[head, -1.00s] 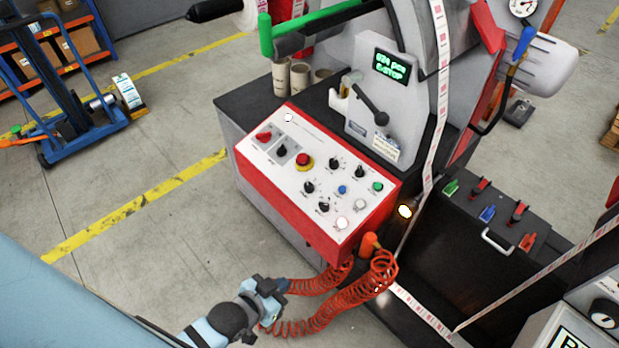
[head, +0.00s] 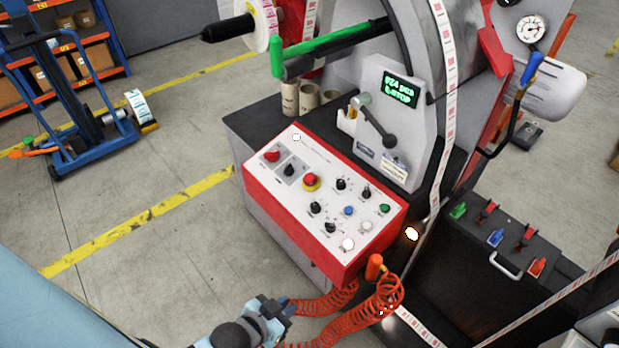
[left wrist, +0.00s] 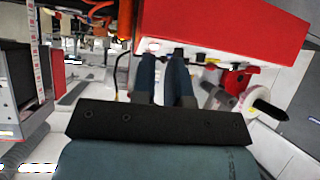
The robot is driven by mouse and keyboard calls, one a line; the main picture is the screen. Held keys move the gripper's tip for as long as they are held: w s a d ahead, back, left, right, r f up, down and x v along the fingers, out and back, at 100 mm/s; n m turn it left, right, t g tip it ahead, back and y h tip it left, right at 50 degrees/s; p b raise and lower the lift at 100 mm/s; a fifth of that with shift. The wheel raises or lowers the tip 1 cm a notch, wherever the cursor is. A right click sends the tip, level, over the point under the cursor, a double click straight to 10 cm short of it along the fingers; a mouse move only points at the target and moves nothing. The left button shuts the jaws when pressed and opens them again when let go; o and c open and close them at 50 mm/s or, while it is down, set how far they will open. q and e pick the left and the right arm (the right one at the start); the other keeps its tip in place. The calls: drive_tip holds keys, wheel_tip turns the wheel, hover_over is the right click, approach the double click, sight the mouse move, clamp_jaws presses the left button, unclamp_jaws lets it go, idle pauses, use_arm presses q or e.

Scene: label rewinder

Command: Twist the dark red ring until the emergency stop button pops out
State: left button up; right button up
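The emergency stop button (head: 310,179) is a red mushroom head on a yellow collar, in the middle of the white sloping panel (head: 322,170) of the red-edged control box. The dark red ring cannot be told apart from the button at this size. My left gripper (head: 284,303) is low in the head view, in front of and below the box's near face, apart from the button. In the left wrist view its two fingers (left wrist: 164,56) stand apart with nothing between them, below the red box edge (left wrist: 225,32). The button is hidden there. My right gripper is not in view.
Black knobs, a red switch (head: 271,156), a blue button (head: 348,210) and a green button (head: 384,208) surround the stop button. Coiled orange hose (head: 382,297) hangs beside my left gripper. The green display (head: 399,90) appears to read E-STOP. Open floor lies left of the machine.

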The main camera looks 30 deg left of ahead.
use_arm(q)
drive_tip(key=o, duration=1)
drive_tip(key=w+r+m+t, duration=0.1)
drive_tip(key=w, duration=0.2)
drive_tip(key=w+d+r+m+t+h+b, duration=0.1)
drive_tip(key=w, duration=0.2)
drive_tip(key=w+r+m+t, duration=0.1)
drive_tip(key=w+r, duration=0.1)
drive_tip(key=w, duration=0.1)
drive_tip(key=shift+d+m+t+h+b, duration=0.3)
drive_tip(key=shift+d+m+b, duration=0.1)
drive_tip(key=w+d+r+m+g+h+b, duration=0.25)
drive_tip(key=w+d+r+m+h, duration=0.75)
drive_tip(key=m, duration=0.6)
drive_tip(key=m+g+y+b, duration=0.8)
drive_tip(key=m+g+y, duration=0.4)
drive_tip(key=m+y, duration=0.45)
approach(310, 176)
drive_tip(key=shift+m+h, duration=0.55)
drive_tip(key=shift+h, duration=0.3)
drive_tip(key=f, duration=0.3)
drive_tip(key=a+f, duration=0.1)
drive_tip(key=f, duration=0.2)
drive_tip(key=f+p, duration=0.1)
drive_tip(key=f, duration=0.3)
drive_tip(key=shift+a, duration=0.25)
